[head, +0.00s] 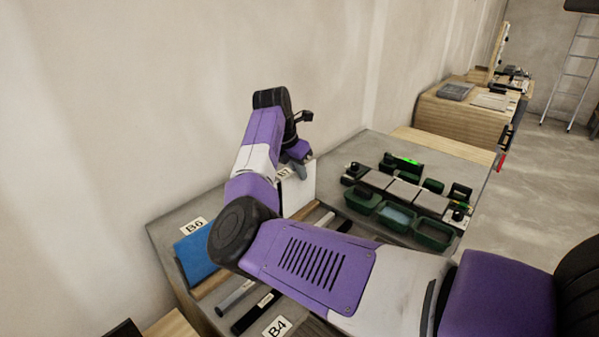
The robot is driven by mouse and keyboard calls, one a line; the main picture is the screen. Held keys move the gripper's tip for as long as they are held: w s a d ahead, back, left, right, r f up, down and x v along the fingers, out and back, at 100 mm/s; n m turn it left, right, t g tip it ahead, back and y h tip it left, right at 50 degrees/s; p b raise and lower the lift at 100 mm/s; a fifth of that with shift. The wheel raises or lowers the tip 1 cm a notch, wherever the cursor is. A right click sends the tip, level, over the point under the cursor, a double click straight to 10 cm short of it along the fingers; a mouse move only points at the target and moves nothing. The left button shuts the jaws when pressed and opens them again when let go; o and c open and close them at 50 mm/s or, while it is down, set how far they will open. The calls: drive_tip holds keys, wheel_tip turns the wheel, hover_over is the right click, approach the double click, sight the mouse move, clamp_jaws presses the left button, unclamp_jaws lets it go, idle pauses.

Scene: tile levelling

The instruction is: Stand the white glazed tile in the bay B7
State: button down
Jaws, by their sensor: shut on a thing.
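The white glazed tile (304,193) stands upright at the back of the grey bench, near the wall. My gripper (300,168) is at its upper edge, shut on it. A small white label (283,172), partly hidden and probably B7, shows just left of the gripper. My arm crosses in front and hides the tile's lower left part and much of the bay. I cannot tell whether the tile's bottom edge rests in the bay.
A blue tile (194,257) sits by the B6 label (194,226) at left. The B4 label (277,327) and dark bars (255,312) are in front. Green trays (434,234) and grey tiles (403,193) occupy the bench's right. A wooden bench (460,122) and ladder (576,75) stand behind.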

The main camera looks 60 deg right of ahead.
drive_tip(key=shift+w, duration=0.1)
drive_tip(key=c, duration=1.5)
unclamp_jaws()
drive_tip(key=shift+w+r+p, duration=0.15)
drive_tip(key=shift+r+p, duration=0.35)
drive_tip(key=shift+r, duration=0.25)
drive_tip(key=shift+s+r+p, duration=0.2)
drive_tip(key=shift+r+p, duration=1.15)
drive_tip(key=shift+r, duration=0.9)
